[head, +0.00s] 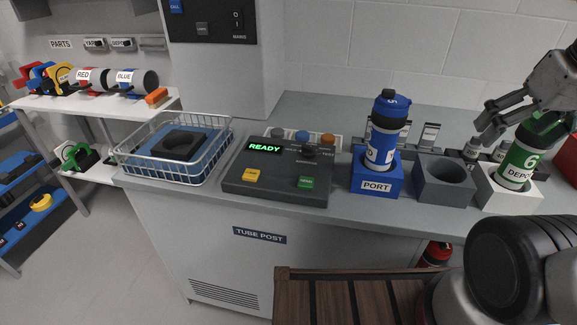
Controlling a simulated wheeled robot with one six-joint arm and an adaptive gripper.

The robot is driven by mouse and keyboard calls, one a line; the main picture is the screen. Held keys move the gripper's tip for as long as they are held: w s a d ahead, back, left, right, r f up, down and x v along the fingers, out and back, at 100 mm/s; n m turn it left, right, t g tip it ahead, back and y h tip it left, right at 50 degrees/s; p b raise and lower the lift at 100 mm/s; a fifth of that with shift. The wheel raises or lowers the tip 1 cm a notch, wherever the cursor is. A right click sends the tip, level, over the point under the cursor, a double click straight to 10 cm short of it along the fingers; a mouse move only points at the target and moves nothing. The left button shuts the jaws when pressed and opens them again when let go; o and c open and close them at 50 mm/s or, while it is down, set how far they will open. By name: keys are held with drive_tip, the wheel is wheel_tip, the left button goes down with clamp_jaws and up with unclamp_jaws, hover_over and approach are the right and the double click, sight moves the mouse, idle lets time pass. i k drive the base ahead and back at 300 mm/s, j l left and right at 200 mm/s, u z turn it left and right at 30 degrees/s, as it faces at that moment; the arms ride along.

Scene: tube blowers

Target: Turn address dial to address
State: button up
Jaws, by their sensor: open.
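A dark console (275,190) on the counter has a lit green READY display (265,148), a yellow button (251,176) and a green button (306,183). A small dark knob (309,150) sits at its upper right; it may be the address dial, but its marks are too small to read. A blue carrier (382,140) stands upright in the blue PORT block (376,185). My gripper (485,117) is open and empty, at the upper left of the green carrier, far right of the console.
A wire basket (205,165) with a blue lining stands left of the console. An empty grey holder (443,180) is between the two carriers. Small bottles and labelled items stand behind. A parts shelf (85,102) is at the left. A wooden slatted surface (370,300) is in front.

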sight(308, 153)
drive_tip(key=k+j+u, duration=0.15)
drive_tip(key=u, duration=0.2)
drive_tip(key=j+u, duration=0.4)
drive_tip(key=k+l, duration=0.05)
